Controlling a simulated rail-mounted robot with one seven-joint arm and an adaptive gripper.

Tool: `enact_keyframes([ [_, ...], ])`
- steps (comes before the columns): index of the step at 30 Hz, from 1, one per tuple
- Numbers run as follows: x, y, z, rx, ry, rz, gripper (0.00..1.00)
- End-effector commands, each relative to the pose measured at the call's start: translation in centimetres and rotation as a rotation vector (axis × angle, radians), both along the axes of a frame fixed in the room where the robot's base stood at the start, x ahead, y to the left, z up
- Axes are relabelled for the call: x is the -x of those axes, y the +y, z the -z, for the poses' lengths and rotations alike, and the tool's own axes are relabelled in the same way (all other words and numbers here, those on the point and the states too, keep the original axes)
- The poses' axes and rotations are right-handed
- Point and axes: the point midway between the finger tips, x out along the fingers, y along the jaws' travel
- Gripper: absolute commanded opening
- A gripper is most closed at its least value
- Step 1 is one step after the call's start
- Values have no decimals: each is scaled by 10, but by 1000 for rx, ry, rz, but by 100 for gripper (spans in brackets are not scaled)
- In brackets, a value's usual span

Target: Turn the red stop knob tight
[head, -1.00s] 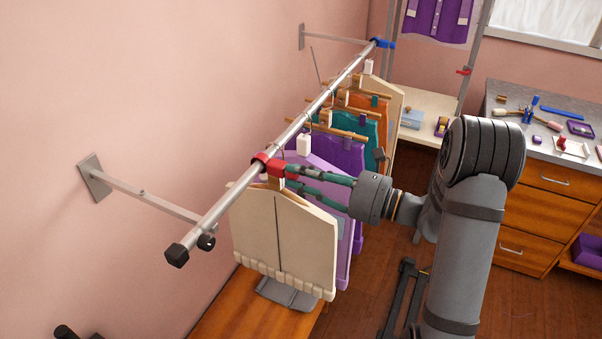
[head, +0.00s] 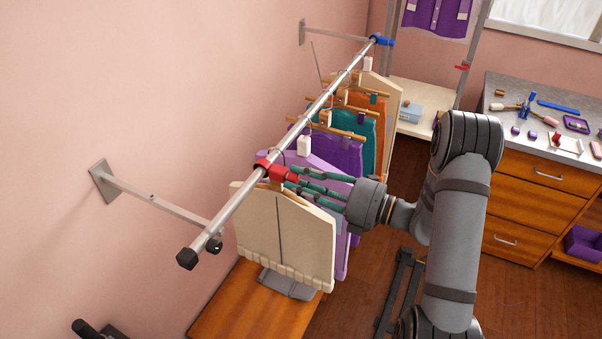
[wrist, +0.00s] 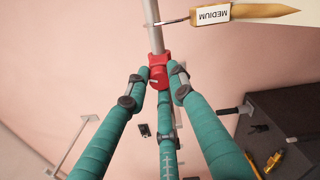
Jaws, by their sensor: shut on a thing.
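The red stop knob (head: 278,172) sits on a red collar (head: 262,164) around the silver rail (head: 228,210), at the near part of the rail. The wrist view shows the red collar and knob (wrist: 158,72) straight ahead, on the rail. My gripper (head: 292,178) reaches in from the right, its green fingers level with the rail. In the wrist view my gripper (wrist: 157,84) has its fingertips closed around the knob from both sides, with a third finger below. Any marking for tightness is too small to tell.
A cream garment (head: 285,240) hangs just below my gripper. Lilac, purple (head: 338,155), teal and orange garments hang farther along the rail. A blue collar (head: 382,41) is at the far end.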

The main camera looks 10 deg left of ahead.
Motion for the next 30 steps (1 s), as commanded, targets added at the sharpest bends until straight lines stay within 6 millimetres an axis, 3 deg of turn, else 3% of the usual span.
enact_keyframes([
  [12, 1, 0, 2, -36, 203, -3, 0],
  [30, 1, 0, 2, -44, 236, -2, 0],
])
